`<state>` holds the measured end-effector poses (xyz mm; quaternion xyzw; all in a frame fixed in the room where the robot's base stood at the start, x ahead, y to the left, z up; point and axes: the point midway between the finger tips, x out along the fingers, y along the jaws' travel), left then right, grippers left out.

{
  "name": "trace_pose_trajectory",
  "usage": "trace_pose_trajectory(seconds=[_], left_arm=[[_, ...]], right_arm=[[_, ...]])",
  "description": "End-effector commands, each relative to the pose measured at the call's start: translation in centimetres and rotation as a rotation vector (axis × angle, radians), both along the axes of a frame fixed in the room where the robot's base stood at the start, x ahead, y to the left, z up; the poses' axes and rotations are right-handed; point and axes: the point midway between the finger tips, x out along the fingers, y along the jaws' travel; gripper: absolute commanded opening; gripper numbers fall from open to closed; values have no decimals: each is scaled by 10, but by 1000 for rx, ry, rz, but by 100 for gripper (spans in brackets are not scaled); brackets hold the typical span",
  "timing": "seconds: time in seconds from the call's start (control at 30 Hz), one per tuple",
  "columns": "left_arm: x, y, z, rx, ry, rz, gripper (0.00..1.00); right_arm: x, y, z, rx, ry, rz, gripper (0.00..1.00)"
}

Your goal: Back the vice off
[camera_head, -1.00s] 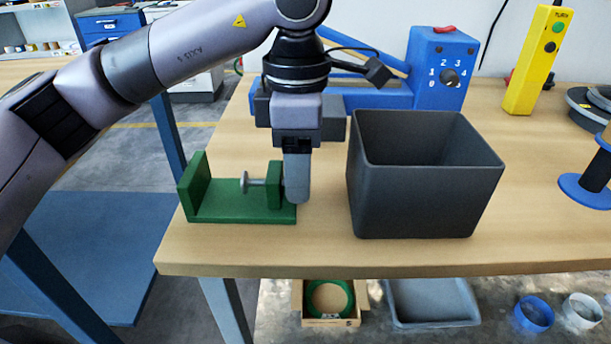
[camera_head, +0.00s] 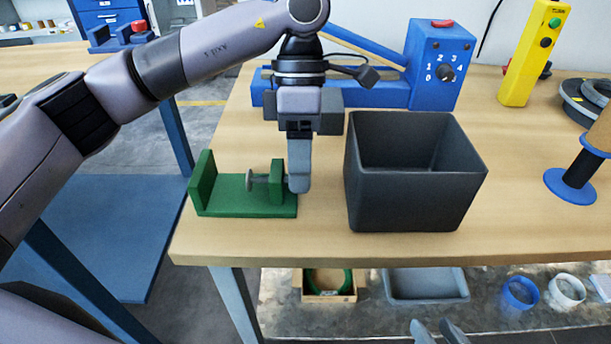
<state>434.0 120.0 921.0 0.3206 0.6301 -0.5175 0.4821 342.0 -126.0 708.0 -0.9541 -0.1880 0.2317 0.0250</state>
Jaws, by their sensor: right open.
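The green vice (camera_head: 235,205) stands near the front left edge of the table. Its tall fixed jaw is on the left. A grey disc on a screw (camera_head: 250,180) sticks out leftward from the upright green block on the right, with a clear gap between disc and fixed jaw. My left gripper (camera_head: 299,184) points down at the right side of that block, at the screw's outer end. Its fingers hide whatever is there, so I cannot tell whether they are closed on a handle. My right gripper (camera_head: 438,332) shows only its fingertips at the bottom edge, apart and empty.
A dark grey open bin (camera_head: 405,190) stands close to the right of my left gripper. Behind are a blue machine with a dial (camera_head: 437,65) and a yellow control box (camera_head: 530,55). A blue-flanged spool (camera_head: 575,182) is at the right. Bare table lies in front of the vice.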

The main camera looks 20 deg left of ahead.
Motion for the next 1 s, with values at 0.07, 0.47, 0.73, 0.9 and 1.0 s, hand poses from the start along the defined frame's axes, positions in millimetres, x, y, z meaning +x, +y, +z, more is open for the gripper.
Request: trace_pose_trajectory(seconds=[0.07,0.47,0.73,0.9,1.0], left_arm=[[0,0,0,0,0,0,30],[-5,-1,-6,47,-162,-5,20],[-8,-2,0,90,-310,1,20],[-8,-2,2,91,-310,2,20],[-8,-2,1,93,-316,0,20]], right_arm=[[0,0,0,0,0,0,43],[0,0,-28,0,0,0,43],[0,0,-43,0,0,0,43],[0,0,-42,0,0,0,43],[0,0,-44,0,0,0,43]])
